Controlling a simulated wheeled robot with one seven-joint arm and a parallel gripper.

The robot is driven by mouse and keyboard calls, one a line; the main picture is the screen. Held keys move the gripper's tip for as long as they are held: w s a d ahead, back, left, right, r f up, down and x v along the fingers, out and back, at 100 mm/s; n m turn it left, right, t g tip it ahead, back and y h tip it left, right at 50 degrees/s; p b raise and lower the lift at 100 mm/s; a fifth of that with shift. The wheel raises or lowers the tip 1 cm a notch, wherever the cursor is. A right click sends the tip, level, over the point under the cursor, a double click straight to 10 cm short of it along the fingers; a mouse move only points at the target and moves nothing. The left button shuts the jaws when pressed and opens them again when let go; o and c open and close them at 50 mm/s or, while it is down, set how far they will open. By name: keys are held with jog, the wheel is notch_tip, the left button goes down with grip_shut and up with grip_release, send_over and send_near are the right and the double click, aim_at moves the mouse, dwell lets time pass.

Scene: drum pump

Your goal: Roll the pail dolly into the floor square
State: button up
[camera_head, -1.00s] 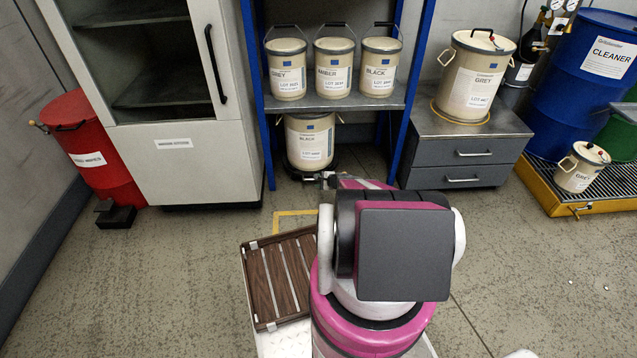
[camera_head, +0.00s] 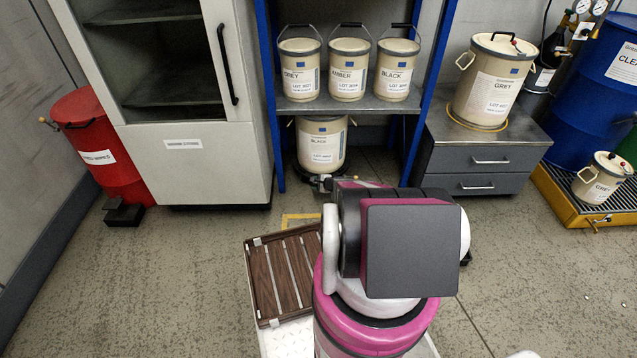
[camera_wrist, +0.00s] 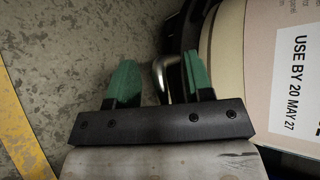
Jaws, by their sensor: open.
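A cream pail labelled BLACK (camera_head: 321,146) stands on a low dark dolly (camera_head: 302,177) under the blue shelf rack. In the wrist view the pail (camera_wrist: 258,70) fills the right side, with its label in sight. My gripper (camera_wrist: 160,82) is open, its two green fingers pointing toward a bent metal handle (camera_wrist: 160,72) beside the pail's base. The handle shows between the fingers, and I cannot tell whether either finger touches it. The floor square's yellow outline (camera_head: 300,216) shows in part in front of the rack; my arm hides the rest. A yellow stripe (camera_wrist: 18,125) also shows in the wrist view.
The blue rack's shelf (camera_head: 345,106) holds three pails above the dolly. A grey cabinet (camera_head: 205,165) stands left and a grey drawer unit (camera_head: 478,160) right. A slatted brown tray (camera_head: 283,277) lies in front. Open floor (camera_head: 180,260) extends left.

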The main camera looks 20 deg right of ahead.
jog(key=shift+w, duration=0.1)
grip_shut()
dwell(1.4)
